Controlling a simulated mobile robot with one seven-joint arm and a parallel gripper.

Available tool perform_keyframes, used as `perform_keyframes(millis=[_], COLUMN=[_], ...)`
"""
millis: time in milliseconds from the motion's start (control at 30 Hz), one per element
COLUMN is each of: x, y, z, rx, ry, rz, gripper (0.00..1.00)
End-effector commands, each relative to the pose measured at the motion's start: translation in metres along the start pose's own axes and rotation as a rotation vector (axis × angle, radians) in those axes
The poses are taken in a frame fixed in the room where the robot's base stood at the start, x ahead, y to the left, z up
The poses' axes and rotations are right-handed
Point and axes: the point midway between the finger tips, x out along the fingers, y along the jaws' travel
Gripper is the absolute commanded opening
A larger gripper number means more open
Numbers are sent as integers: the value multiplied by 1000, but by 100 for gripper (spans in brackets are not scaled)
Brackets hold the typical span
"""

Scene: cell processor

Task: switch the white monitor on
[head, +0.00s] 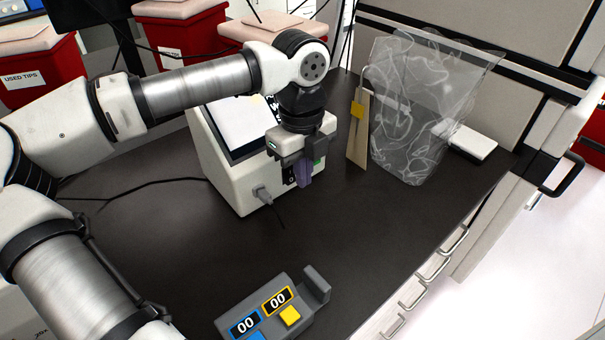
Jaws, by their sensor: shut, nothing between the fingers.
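The white monitor (222,178) stands on the dark bench, a boxy white housing with a tilted screen (236,124) that shows a pale picture with some dark lettering. A grey cable plug (262,194) sits in its near side panel. My gripper (304,178) is shut and empty, pointing down in front of the right part of that panel. A small black part with a light mark (291,174) shows just left of the fingers; it may be the switch. A green patch (319,163) shows beside them. I cannot tell whether the fingers touch the panel. My arm hides the monitor's top right part.
A grey two-display counter (270,309) reading 00 and 00 lies at the bench's front. A clear bag-like bin (410,120), a wooden stand with a yellow tag (357,128) and a white flat box (470,141) stand right. Red bins (40,70) are behind. The bench middle is clear.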

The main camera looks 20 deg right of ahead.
Motion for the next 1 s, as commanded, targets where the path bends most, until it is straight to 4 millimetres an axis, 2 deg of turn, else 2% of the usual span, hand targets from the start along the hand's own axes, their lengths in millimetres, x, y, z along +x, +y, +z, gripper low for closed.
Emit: perform_keyframes(millis=[33,300,500,667,1000], x=[2,-62,-89,-96,-96], y=[-1,-1,-1,0,0], z=[0,19,26,28,28], rx=[0,-3,-1,0,1], ry=[-1,-4,-2,0,0], rz=[0,-2,-1,0,0], gripper=[0,0,0,0,0])
